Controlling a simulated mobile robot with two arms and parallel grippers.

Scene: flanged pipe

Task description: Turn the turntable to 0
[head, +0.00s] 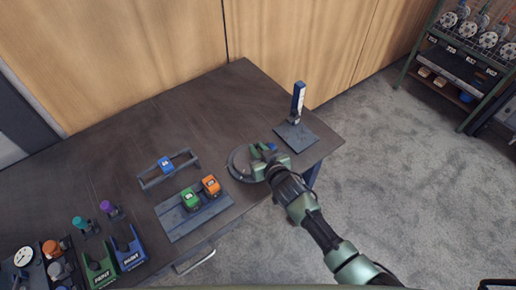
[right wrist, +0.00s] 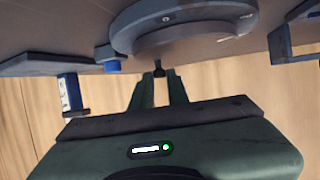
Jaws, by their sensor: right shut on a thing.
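The turntable (head: 236,165) is a round grey disc near the right end of the dark workbench. My right gripper (head: 262,158) reaches over its right side and hides part of it. In the right wrist view the turntable (right wrist: 185,30) shows as a thick grey ring at the top. A small dark knob (right wrist: 158,66) stands out from its near edge, and my right gripper (right wrist: 159,82) is shut on it. A blue piece (right wrist: 112,66) sits at the turntable's side. I cannot read any angle marks. My left gripper is not in view.
A blue and white upright post (head: 298,98) stands on a dark plate (head: 297,138) right of the turntable. A tray (head: 182,225) with green (head: 190,199) and orange (head: 211,185) blocks lies left of it. A rack (head: 153,183) holds a blue block. The bench's back is clear.

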